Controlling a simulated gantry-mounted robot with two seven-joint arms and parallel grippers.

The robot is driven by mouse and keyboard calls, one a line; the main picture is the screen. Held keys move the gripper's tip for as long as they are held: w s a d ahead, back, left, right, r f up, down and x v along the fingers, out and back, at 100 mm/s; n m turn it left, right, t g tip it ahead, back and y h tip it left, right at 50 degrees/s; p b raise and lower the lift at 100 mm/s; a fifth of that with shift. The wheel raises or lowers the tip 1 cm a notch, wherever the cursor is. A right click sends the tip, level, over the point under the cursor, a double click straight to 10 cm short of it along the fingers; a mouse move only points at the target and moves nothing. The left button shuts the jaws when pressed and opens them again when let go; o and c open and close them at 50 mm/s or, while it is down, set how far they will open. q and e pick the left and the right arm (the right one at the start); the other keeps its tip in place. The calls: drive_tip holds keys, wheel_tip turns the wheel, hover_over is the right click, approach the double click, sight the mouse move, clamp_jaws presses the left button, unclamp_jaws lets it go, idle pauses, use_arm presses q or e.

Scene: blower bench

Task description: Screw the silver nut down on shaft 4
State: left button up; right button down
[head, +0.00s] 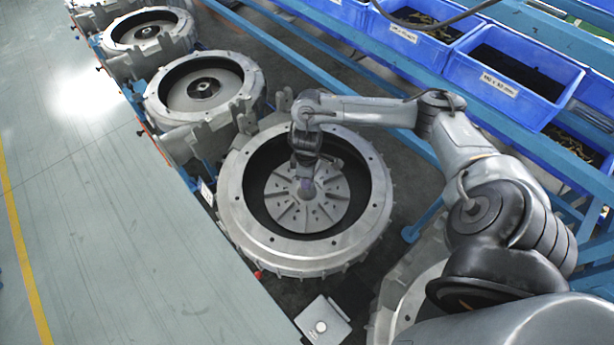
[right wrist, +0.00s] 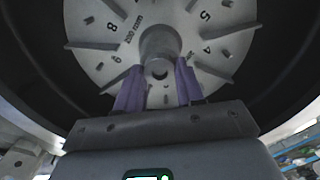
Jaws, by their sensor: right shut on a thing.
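My right gripper (head: 306,188) points down into a round, open metal housing (head: 232,190), over the centre of its slotted grey disc (head: 280,205). The disc also shows in the right wrist view (right wrist: 100,40), with numbers printed around it. There, the purple fingers of my right gripper (right wrist: 159,72) are shut on the silver nut (right wrist: 158,68), a small grey round piece with a hole, at the disc's central hub (right wrist: 160,42). The shaft is mostly hidden, and I cannot tell how deep the nut sits. My left gripper is not in view.
More open housings (head: 250,85) stand in a row toward the upper left. Blue bins (head: 510,75) line the rack at the upper right. A small pale box (head: 322,322) lies on the floor in front. The housing's high wall surrounds my right gripper. The floor at left is clear.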

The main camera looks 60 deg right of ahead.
drive_tip(key=m, duration=0.7)
drive_tip(key=shift+m, duration=0.3)
drive_tip(key=m, duration=0.4)
drive_tip(key=shift+m, duration=1.5)
drive_tip(key=c, duration=1)
unclamp_jaws()
